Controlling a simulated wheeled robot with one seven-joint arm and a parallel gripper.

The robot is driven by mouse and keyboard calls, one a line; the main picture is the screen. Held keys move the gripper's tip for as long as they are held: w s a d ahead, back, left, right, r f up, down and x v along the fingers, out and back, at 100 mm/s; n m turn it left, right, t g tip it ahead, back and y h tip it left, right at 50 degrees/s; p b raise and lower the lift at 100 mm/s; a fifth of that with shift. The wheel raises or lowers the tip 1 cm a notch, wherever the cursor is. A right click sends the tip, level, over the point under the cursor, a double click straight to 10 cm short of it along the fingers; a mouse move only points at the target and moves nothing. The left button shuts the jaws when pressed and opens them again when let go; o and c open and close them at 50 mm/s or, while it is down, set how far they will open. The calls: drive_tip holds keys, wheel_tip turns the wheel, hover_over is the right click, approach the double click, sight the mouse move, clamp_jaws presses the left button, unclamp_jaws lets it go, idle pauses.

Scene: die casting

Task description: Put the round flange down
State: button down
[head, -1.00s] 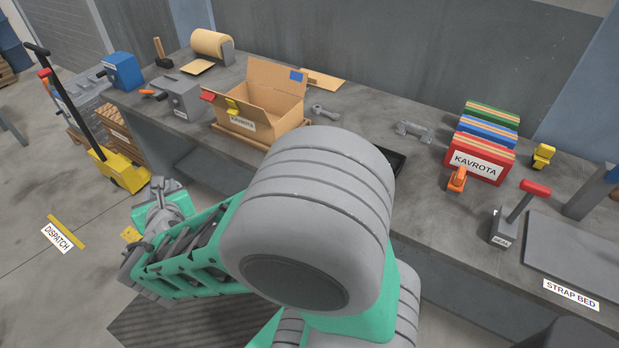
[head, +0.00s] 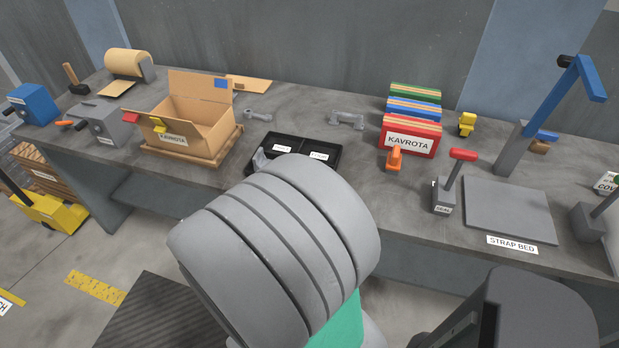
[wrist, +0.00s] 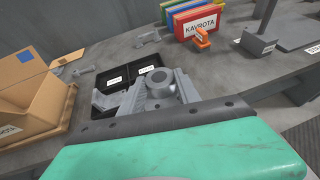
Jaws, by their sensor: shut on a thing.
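In the wrist view the round flange (wrist: 161,88), a grey ring-like part with a central hole, is held between the fingers of my gripper (wrist: 156,98). My gripper is shut on it. Behind and below it is the black two-compartment tray (wrist: 97,82) with white labels, also visible on the bench in the head view (head: 306,140). The flange overlaps the tray's right compartment in the wrist view; its height above the tray cannot be told. A grey part (wrist: 106,99) shows at the left compartment. In the head view my arm hides my gripper and the flange.
An open cardboard box (head: 203,112) stands left of the tray. Grey castings (head: 346,120) lie behind it. Bare bench lies between tray and binders.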

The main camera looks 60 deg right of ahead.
drive_tip(key=shift+s+d+f+g, duration=0.1)
drive_tip(key=shift+s+d+g, duration=0.1)
drive_tip(key=shift+d+g, duration=0.15)
drive_tip(key=w+d+f+b, duration=0.1)
drive_tip(key=d+f, duration=0.2)
drive_tip(key=d, duration=0.1)
drive_tip(key=w+d+f+b, duration=0.1)
drive_tip(key=w+d+f, duration=0.1)
drive_tip(key=d+f, duration=0.1)
drive_tip(key=w+d+f, duration=0.2)
drive_tip(key=d+f, duration=0.1)
drive_tip(key=d, duration=0.2)
drive_tip(key=shift+d+f+b, duration=0.2)
drive_tip(key=shift+f+b, duration=0.05)
drive_tip(key=shift+b, duration=0.15)
wheel_tip(320, 180, down, 3)
drive_tip(key=shift+a+f, duration=0.1)
drive_tip(key=shift+f, duration=0.1)
drive_tip(key=c, duration=0.9)
unclamp_jaws()
drive_tip(key=shift+a+f, duration=0.1)
drive_tip(key=shift+f, duration=0.1)
drive_tip(key=shift+o, duration=0.2)
